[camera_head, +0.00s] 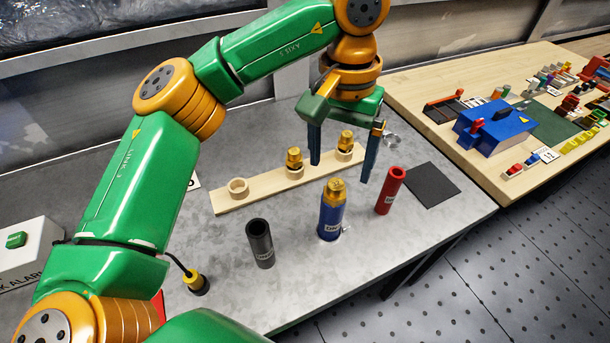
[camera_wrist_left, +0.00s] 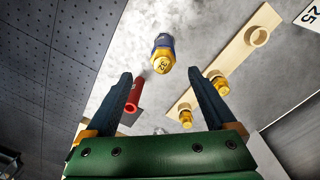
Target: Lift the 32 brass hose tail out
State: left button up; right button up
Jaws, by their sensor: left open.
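A brass hose tail (camera_head: 335,190) sits in the top of the upright blue tube (camera_head: 331,221), on the grey table. In the left wrist view the hose tail (camera_wrist_left: 162,64) carries a small number label, hard to read. The blue tube (camera_wrist_left: 163,42) stands beyond my fingertips there. My left gripper (camera_head: 341,168) is open and empty. Its two fingers point down, above and behind the blue tube in the head view, apart from the hose tail. In the left wrist view the gripper (camera_wrist_left: 160,76) has the hose tail roughly between its fingertips. My right gripper is not in view.
A wooden strip (camera_head: 265,184) has an empty ring (camera_head: 238,187) and two more brass fittings (camera_head: 294,160) behind the tubes. A black tube (camera_head: 260,244) stands left and a red tube (camera_head: 390,190) right. A dark mat (camera_head: 431,184) lies at the right.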

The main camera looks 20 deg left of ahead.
aim_at(336, 184)
pick_arm(q)
jog(key=shift+a+f+y, duration=0.3)
jog(key=shift+a+f, duration=0.05)
jog(key=shift+a, duration=0.35)
jog(key=f, duration=0.2)
jog(key=d+f+p, duration=0.1)
jog(key=f+p, duration=0.1)
jog(key=f, duration=0.1)
jog(key=shift+w+d+f, duration=0.15)
jog(key=shift+d+f, duration=0.15)
jog(key=shift+d, duration=0.1)
jog(key=shift+a+f, duration=0.2)
jog(key=shift+a, duration=0.15)
jog(key=shift+c, duration=0.6)
jog(key=shift+d, duration=0.2)
jog(key=c, duration=0.7)
jog(key=shift+a, duration=0.1)
grip_shut()
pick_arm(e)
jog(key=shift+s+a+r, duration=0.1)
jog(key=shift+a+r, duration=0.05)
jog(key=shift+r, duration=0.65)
